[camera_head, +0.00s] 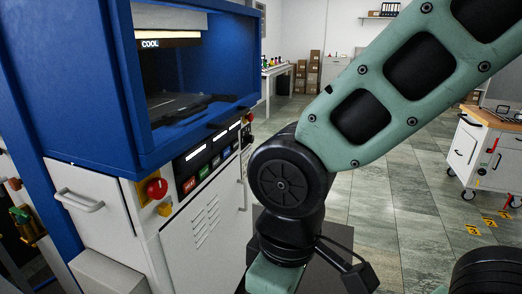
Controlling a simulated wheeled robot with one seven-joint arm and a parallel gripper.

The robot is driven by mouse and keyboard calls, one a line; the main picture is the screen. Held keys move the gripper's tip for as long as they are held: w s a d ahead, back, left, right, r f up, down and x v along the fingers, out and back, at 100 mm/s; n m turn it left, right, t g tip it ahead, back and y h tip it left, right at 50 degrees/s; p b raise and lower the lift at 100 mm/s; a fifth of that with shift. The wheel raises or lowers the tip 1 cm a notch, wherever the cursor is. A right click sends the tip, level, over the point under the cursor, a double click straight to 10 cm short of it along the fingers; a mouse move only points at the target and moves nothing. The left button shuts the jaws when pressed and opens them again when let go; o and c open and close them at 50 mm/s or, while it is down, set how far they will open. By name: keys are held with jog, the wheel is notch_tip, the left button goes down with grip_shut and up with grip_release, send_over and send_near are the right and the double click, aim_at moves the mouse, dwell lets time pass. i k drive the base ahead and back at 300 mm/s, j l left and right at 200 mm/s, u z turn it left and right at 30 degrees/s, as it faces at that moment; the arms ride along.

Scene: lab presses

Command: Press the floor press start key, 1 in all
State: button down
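The floor press (95,85) is a blue machine on a white cabinet at the left, its open chamber showing a "COOL" display (150,44). Its slanted black control panel (180,165) carries a red key (189,184) that seems to read "HEAT", a green key (203,172) and darker keys beyond. The key labels are too small to read surely, so I cannot confirm which is the start key. My arm bends at a black joint right of the panel and runs down out of the picture. My gripper is not clearly visible.
A red mushroom button (155,188) on a yellow base sits at the cabinet's front corner, near a grey drawer handle (79,201). A white wood-topped cart (466,150) stands at the right. Tiled floor (395,205) lies open between press and cart.

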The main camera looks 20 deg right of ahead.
aim_at(203, 171)
jog(key=k+l+u, duration=0.1)
jog(key=l+u, duration=0.4)
jog(key=l, duration=0.8)
